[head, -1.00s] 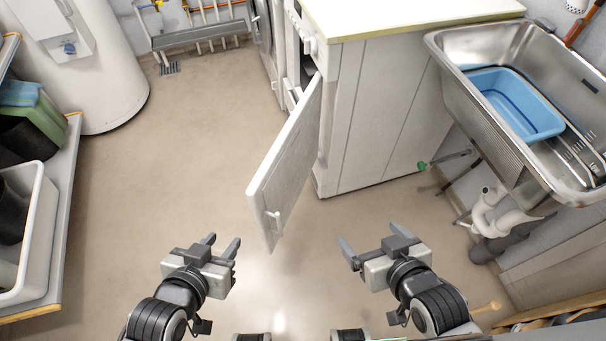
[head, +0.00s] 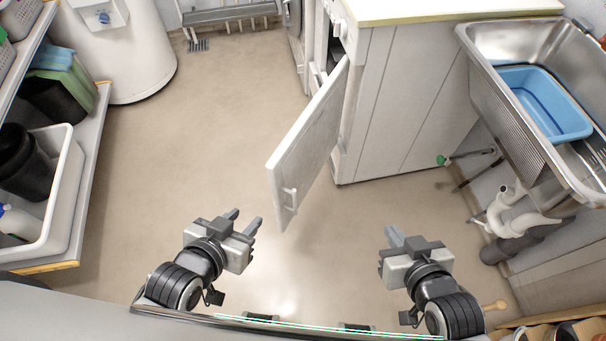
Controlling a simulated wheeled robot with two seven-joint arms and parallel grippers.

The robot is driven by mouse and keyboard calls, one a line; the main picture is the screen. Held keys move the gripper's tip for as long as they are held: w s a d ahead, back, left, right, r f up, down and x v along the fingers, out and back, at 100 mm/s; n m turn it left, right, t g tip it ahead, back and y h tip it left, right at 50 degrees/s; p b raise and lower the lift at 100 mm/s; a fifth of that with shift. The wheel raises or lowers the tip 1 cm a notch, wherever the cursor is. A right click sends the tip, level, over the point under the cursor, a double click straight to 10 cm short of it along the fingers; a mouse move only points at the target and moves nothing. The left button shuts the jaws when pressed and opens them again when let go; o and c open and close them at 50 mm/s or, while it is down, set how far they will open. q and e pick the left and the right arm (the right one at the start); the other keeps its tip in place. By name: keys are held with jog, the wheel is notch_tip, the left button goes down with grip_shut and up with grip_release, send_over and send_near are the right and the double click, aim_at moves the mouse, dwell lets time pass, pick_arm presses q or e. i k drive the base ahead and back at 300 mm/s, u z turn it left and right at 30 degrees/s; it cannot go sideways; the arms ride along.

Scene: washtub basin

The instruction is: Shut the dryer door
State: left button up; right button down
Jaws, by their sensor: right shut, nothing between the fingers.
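The white dryer door (head: 308,143) stands swung open from the front of the white dryer cabinet (head: 395,105), with its handle (head: 290,197) on the face towards me near the free edge. Part of the dryer opening (head: 335,52) shows dark behind the door's top. My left gripper (head: 243,218) is open and empty, to the lower left of the door's free corner and apart from it in the picture. My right gripper (head: 394,235) is shut and empty, to the right of the door and in front of the cabinet, touching neither.
A metal sink (head: 490,95) with a blue basin (head: 545,105) stands at right, with pipes (head: 515,215) below. A shelf with a white bin (head: 62,200) is at left, and a white tank (head: 125,60) at the back left. The floor (head: 190,140) left of the door is clear.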

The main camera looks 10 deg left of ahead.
aim_at(293, 168)
jog(key=u, duration=0.05)
jog(key=k, duration=0.9)
jog(key=u, duration=0.5)
